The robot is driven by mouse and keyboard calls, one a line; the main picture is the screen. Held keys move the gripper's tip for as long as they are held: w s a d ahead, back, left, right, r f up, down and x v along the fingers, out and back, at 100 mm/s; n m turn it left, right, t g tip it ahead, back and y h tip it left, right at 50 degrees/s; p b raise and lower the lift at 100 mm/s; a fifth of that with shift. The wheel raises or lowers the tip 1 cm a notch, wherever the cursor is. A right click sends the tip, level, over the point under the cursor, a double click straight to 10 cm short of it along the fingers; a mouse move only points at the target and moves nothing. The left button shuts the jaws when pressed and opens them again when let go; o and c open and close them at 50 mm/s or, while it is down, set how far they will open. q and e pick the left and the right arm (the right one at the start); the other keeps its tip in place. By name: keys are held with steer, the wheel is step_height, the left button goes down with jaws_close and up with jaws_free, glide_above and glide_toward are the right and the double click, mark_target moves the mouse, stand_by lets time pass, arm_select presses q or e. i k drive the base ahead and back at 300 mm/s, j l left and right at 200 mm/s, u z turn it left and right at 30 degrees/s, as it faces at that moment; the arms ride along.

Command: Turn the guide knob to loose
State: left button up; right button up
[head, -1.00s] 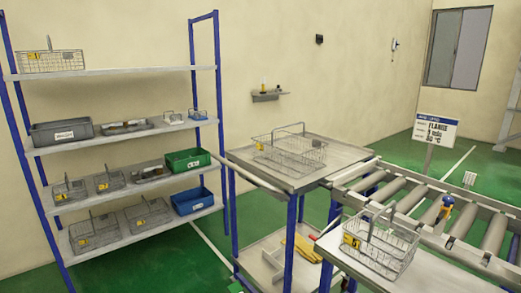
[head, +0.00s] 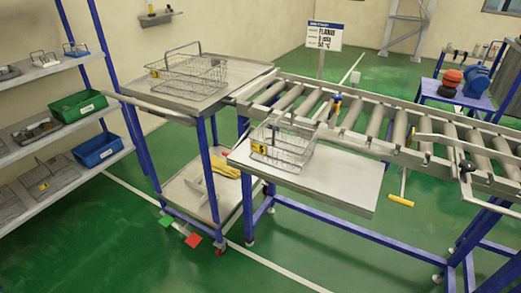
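A roller conveyor (head: 372,122) runs from the middle to the right edge of the head view. A small dark knob-like part (head: 467,166) sits on its near side at the right. It may be the guide knob, but it is too small to tell its setting. A pale guide rail (head: 432,137) lies over the rollers beside it. Neither of my grippers shows in the head view.
A wire basket (head: 284,146) stands on the side table (head: 335,182) before the conveyor. Another basket (head: 187,73) is on a trolley (head: 150,100). A yellow handle (head: 401,200) hangs below the conveyor. The green floor (head: 330,265) in front is clear.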

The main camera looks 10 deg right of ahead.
mark_target(467, 166)
steer(key=z, duration=1.65)
